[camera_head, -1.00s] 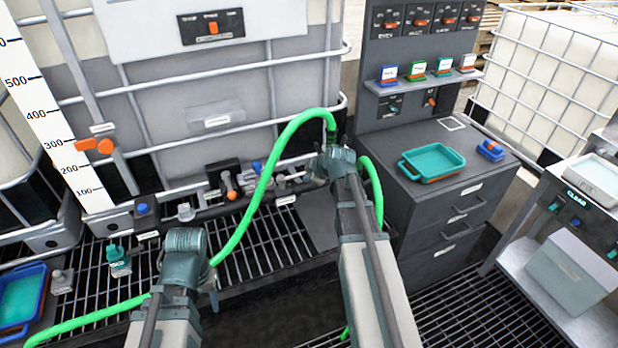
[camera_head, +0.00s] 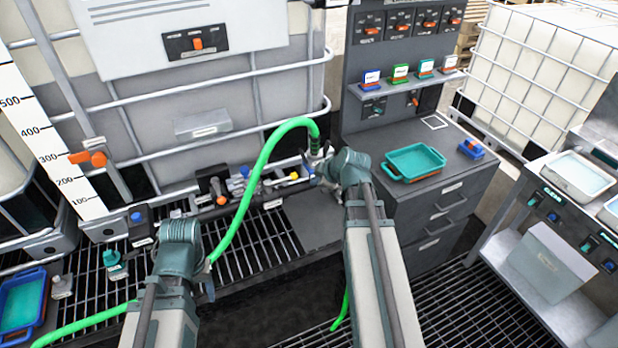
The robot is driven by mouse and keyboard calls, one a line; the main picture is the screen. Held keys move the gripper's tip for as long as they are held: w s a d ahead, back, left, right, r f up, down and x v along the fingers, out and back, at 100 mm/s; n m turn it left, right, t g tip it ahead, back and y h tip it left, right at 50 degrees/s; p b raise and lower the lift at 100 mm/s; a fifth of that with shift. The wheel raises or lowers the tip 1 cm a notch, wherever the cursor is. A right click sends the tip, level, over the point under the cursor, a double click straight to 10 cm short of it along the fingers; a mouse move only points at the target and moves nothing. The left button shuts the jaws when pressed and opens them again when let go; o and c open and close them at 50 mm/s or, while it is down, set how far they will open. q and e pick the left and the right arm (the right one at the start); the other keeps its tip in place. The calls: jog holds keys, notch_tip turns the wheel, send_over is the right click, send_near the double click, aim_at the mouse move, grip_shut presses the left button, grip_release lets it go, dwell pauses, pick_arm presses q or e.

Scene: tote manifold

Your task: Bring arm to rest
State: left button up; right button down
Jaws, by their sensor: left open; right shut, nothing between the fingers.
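My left gripper (camera_head: 208,280) is low over the grated deck, beside the green hose (camera_head: 243,220). It is mostly hidden behind its wrist, and nothing shows held in it. My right gripper (camera_head: 318,162) is shut and empty, just below the upper end of the green hose, in front of the big caged tote (camera_head: 240,85). I cannot tell whether its fingers touch the hose. The hose arches down past the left wrist and runs out at the lower left; part of it is hidden behind my arms.
Valves with orange, blue and yellow parts (camera_head: 220,190) line the tote's foot. A dark cabinet (camera_head: 440,215) carries a teal tray (camera_head: 414,160) and a blue-orange block (camera_head: 471,148). A grey shelf unit (camera_head: 560,310) stands right. A blue-rimmed tray (camera_head: 22,303) sits at left.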

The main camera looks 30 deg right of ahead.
dwell(0.5)
jog(key=s+a+f+m+g+h, duration=0.1)
jog(key=s+a+m+g, duration=0.1)
jog(key=s+a, duration=0.4)
jog(key=s+a+f+m+g, duration=0.2)
jog(key=s+a, duration=0.3)
jog(key=a, duration=0.7)
jog(key=s+a+f+m+g+h, duration=0.1)
jog(key=s+a+g, duration=0.3)
jog(key=a, duration=0.6)
jog(key=s+f+m, duration=0.1)
jog(key=s, duration=0.1)
jog(key=shift+s+m+h, duration=0.3)
